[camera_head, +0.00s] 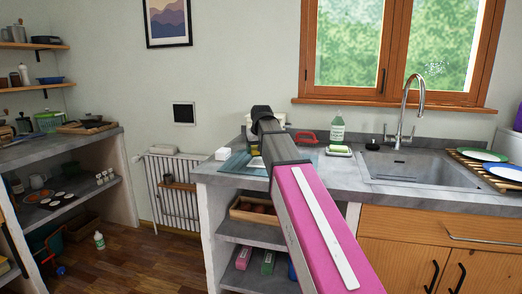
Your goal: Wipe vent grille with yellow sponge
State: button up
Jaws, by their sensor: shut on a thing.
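The vent grille appears to be the small dark square in a pale frame (184,113) on the wall, left of the counter end. It is too small to make out slats. My arm reaches from the lower right to above the left end of the counter, its dark far part well right of the grille. The fingers of my gripper are hidden behind my arm, so I cannot see what is between them. No yellow sponge can be picked out for sure. A small pale yellowish-green block (338,150) lies on the counter below the soap bottle.
The grey counter (400,188) carries a green-labelled soap bottle (337,129), a red-handled item (305,137), a white block (225,154) and a sink with a tall faucet (410,95). A white radiator (175,205) stands under the grille.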

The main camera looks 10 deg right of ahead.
jog(key=shift+w+a+r, duration=0.1)
jog(key=shift+w+a, duration=0.15)
jog(key=shift+a, duration=0.4)
jog(key=shift+d, duration=0.1)
jog(key=shift+s+d+r, duration=0.1)
jog(key=shift+s+d, duration=0.35)
jog(key=shift+d, duration=0.6)
jog(key=shift+s+d+r, duration=0.1)
jog(key=shift+s+d, duration=0.35)
jog(key=shift+d, duration=0.65)
jog(key=shift+s+d+r, duration=0.1)
jog(key=shift+s+d, duration=0.35)
jog(key=shift+d, duration=0.6)
jog(key=shift+r, duration=2.95)
jog(key=shift+r, duration=0.15)
jog(key=shift+r, duration=1.35)
